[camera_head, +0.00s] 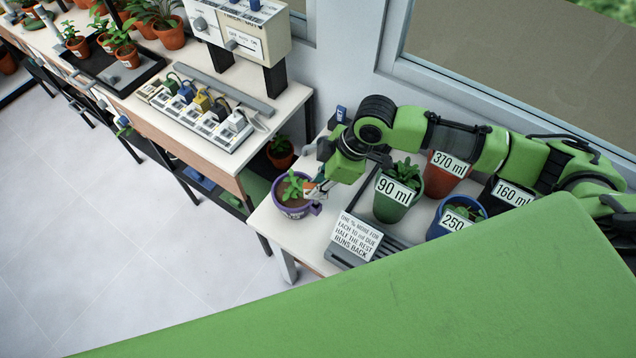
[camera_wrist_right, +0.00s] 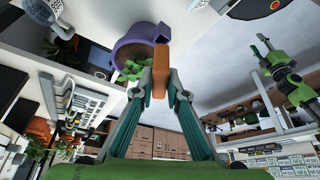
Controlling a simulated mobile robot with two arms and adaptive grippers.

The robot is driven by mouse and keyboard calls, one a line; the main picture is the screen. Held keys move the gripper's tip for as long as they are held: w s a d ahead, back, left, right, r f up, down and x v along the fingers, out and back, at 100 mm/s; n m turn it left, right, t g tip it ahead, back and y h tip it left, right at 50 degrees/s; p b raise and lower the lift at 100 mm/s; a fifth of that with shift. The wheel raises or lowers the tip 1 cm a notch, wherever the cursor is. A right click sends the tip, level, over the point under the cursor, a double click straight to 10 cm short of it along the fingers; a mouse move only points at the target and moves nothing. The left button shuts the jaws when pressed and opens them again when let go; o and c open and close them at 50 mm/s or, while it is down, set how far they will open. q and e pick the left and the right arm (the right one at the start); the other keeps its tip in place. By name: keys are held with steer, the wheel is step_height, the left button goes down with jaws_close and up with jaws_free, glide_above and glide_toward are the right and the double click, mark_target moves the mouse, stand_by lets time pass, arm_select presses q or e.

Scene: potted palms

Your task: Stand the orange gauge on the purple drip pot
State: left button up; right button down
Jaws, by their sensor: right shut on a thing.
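The purple drip pot (camera_head: 294,207) stands at the left end of the near white bench, with a small leafy plant in it. My right gripper (camera_head: 322,188) is at the pot's right side. In the right wrist view its fingertips (camera_wrist_right: 161,88) are shut on the orange gauge (camera_wrist_right: 161,66), a small block. There the gauge overlaps the edge of the purple pot (camera_wrist_right: 138,42) and its leaves; I cannot tell whether they touch. In the head view the gauge is mostly hidden by my gripper. A green arm, seemingly my left, shows in the right wrist view (camera_wrist_right: 284,72); its jaws are unclear.
A green pot (camera_head: 390,206) marked 90 ml, a red pot (camera_head: 440,183) marked 370 ml and a blue pot (camera_head: 439,229) stand right of the purple pot. A sign (camera_head: 355,238) stands in front. Another bench with a plug strip (camera_head: 200,115) is at left.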

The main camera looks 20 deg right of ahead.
steer(key=shift+p, duration=0.45)
steer(key=shift+f, duration=0.2)
stand_by(0.5)
steer(key=shift+f+b, duration=1)
steer(key=shift+f, duration=1.05)
steer(key=c, duration=1.5)
jaws_free()
steer(key=shift+o, duration=0.2)
steer(key=shift+r, duration=0.1)
